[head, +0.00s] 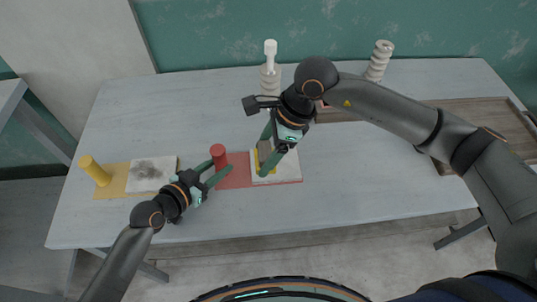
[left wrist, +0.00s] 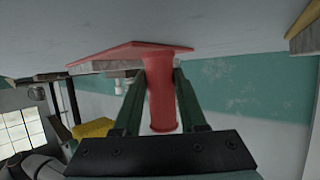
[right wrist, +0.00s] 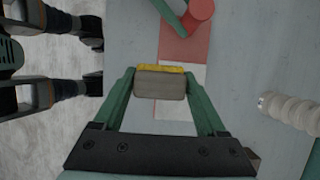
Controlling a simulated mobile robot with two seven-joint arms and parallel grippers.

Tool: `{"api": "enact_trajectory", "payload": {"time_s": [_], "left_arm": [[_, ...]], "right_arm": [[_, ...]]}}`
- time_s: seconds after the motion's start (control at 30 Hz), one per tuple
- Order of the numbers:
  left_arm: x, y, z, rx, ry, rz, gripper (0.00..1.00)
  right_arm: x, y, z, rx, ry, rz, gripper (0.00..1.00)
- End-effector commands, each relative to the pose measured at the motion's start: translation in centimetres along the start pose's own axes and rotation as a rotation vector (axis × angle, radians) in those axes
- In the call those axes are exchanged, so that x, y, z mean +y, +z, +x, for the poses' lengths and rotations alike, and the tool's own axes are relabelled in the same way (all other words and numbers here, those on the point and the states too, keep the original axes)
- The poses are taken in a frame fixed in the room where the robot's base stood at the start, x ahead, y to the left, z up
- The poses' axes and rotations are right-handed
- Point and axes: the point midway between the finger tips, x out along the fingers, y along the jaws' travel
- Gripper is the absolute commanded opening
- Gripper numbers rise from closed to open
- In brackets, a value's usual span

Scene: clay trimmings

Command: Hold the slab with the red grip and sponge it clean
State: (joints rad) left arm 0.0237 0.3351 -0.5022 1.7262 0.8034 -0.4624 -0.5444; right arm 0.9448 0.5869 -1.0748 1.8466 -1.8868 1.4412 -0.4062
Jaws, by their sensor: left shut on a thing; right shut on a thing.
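The red grip (head: 218,153) is an upright red cylinder on a flat red base (head: 236,172); it also shows in the left wrist view (left wrist: 162,95). My left gripper (head: 219,170) is shut around the grip. A pale slab (head: 288,170) lies on the right end of the red base; its visible part looks clean. My right gripper (head: 265,154) is shut on a sponge (right wrist: 160,84), grey with a yellow layer, over the slab. The sponge and fingers hide part of the slab. I cannot tell whether the sponge touches it.
At the left, a yellow grip (head: 95,171) stands on a yellow base beside a dark-smudged slab (head: 152,175). A brown tray (head: 470,106) lies at the right. The front right of the table is clear.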

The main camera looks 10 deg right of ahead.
Motion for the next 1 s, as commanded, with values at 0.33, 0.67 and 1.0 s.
{"api": "enact_trajectory", "payload": {"time_s": [0.33,0.67,1.0], "left_arm": [[0.0,0.0,0.0,0.000,0.000,0.000,0.76],[0.0,0.1,-0.3,-0.001,-0.001,0.001,0.76],[0.0,0.2,-6.0,-0.005,0.001,0.003,0.76]], "right_arm": [[0.0,0.0,0.0,0.000,0.000,0.000,0.22],[0.0,0.0,0.0,0.000,0.000,0.000,0.22],[0.0,0.0,0.0,0.000,0.000,0.000,0.22]]}}
